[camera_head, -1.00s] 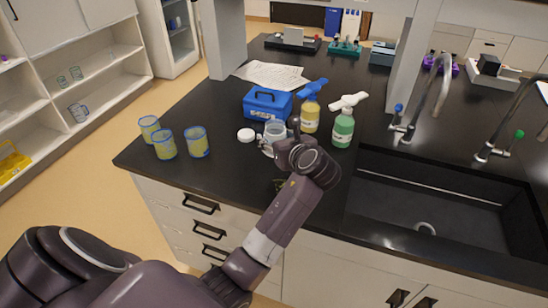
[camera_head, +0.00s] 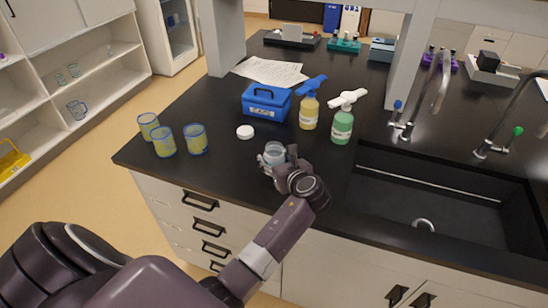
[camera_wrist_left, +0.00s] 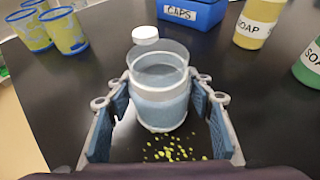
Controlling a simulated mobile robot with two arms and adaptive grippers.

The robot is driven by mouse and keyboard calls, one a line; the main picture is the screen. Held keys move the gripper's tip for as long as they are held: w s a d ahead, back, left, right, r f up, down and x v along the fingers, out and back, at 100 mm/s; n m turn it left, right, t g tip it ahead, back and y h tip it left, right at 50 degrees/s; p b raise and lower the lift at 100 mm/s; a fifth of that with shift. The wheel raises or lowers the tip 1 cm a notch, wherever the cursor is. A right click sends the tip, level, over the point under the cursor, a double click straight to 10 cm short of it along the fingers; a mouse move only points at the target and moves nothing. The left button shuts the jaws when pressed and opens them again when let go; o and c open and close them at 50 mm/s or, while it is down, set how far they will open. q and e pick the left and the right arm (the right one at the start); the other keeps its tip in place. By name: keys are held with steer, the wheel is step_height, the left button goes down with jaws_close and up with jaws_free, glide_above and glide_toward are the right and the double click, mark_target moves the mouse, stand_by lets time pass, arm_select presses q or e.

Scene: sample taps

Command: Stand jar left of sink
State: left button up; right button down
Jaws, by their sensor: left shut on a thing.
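The jar (camera_head: 274,154) is clear glass with a bluish content, upright and without a lid, on or just above the black counter left of the sink (camera_head: 430,200). I cannot tell whether its base touches the counter. My left gripper (camera_head: 278,163) is shut on the jar. In the left wrist view, the jar (camera_wrist_left: 160,98) stands between the two fingers (camera_wrist_left: 158,92). A white cap (camera_head: 245,132) lies on the counter behind it. Yellow-green specks (camera_wrist_left: 170,152) lie on the counter close to the jar. My right gripper is not in view.
Several yellow cups with blue rims (camera_head: 164,142) stand at the left. A blue caps box (camera_head: 266,102), a yellow soap bottle (camera_head: 309,112) and a green one (camera_head: 342,126) stand behind the jar. Taps (camera_head: 403,122) rise behind the sink. The counter between cups and jar is mostly clear.

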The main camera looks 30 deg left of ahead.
arm_select(q)
steer(key=o, duration=1.2)
steer(key=shift+f, duration=0.15)
steer(key=shift+o, duration=0.2)
steer(key=shift+d+r, duration=0.1)
steer(key=shift+r, duration=0.1)
steer(key=b+v, duration=0.1)
steer(key=v, duration=1.1)
